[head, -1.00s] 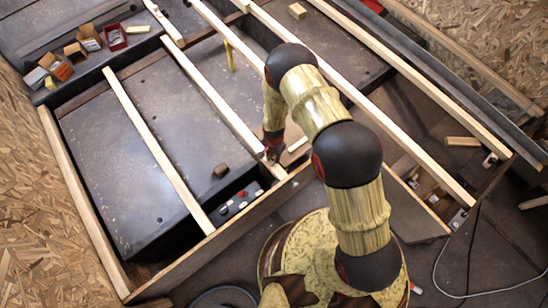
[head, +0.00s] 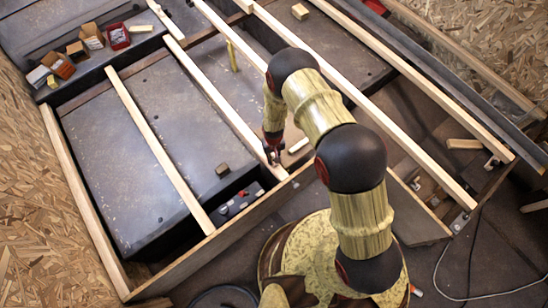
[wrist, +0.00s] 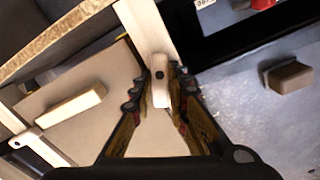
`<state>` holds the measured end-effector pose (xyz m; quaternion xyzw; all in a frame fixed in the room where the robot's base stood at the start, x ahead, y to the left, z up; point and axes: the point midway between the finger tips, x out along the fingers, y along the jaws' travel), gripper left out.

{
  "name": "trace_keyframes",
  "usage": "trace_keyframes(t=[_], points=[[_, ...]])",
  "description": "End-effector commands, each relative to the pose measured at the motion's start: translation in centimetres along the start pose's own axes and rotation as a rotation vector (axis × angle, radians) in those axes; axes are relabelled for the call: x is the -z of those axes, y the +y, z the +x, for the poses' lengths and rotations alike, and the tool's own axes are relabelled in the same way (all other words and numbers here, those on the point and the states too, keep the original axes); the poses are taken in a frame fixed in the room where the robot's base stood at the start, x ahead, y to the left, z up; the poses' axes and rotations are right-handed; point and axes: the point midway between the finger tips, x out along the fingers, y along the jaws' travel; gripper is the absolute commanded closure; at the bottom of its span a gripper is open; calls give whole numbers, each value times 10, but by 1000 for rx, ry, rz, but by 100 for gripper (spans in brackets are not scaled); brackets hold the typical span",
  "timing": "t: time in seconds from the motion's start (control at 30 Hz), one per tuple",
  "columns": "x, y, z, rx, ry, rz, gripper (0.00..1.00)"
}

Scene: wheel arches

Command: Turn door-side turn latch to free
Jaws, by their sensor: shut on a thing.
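The turn latch (wrist: 160,92) is a small pale wooden bar with a dark pivot near its far end, seen in the wrist view at the end of a pale wooden rail (wrist: 145,30). My gripper (wrist: 158,84) has one finger on each side of the bar and is shut on it. In the head view my gripper (head: 272,157) is at the near end of a long pale rail, by the wooden frame edge. The latch is too small and too covered there to tell its angle.
A loose-looking wooden block (wrist: 71,107) lies left of the fingers in the wrist view. A brown block (wrist: 288,76) sits on the grey panel to the right. Long rails (head: 160,145) cross the dark panels. Small boxes (head: 92,38) stand at the back left.

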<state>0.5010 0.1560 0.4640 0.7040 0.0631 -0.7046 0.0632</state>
Motion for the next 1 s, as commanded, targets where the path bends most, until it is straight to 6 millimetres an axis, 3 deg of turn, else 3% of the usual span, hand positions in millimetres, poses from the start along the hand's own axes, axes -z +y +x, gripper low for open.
trace_keyframes(t=[0.5, 1.0], points=[[1, -3, -1, 0, 2, -356, 100], [1, -4, -1, 0, 3, -433, 100]])
